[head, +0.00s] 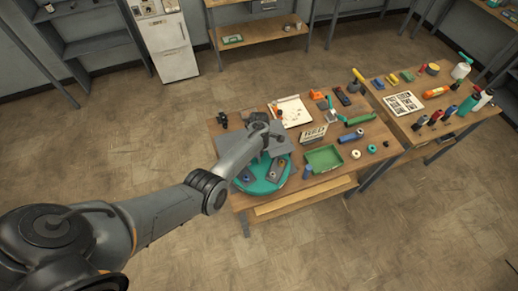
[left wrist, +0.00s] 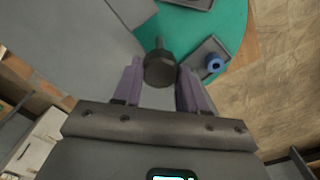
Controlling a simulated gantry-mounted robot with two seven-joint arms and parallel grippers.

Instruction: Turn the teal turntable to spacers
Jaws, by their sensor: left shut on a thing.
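The teal turntable (head: 262,187) sits at the near left corner of the wooden workbench; it also shows in the left wrist view (left wrist: 235,18). It bears small grey trays, one (left wrist: 207,57) holding a blue ring-like part (left wrist: 215,64). A grey panel covers part of the turntable. My left gripper (head: 266,140) reaches over the turntable from the left. In the left wrist view its purple fingers (left wrist: 160,84) are closed around a dark round-headed knob (left wrist: 160,68). The knob's base is partly hidden. My right gripper is not in view.
A green tray (head: 324,159) lies right of the turntable, with a small sign (head: 313,134) behind it. A blue cylinder (head: 307,172) stands close to the turntable's right edge. A second bench (head: 420,115) on the right holds bottles and tools. The floor in front is clear.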

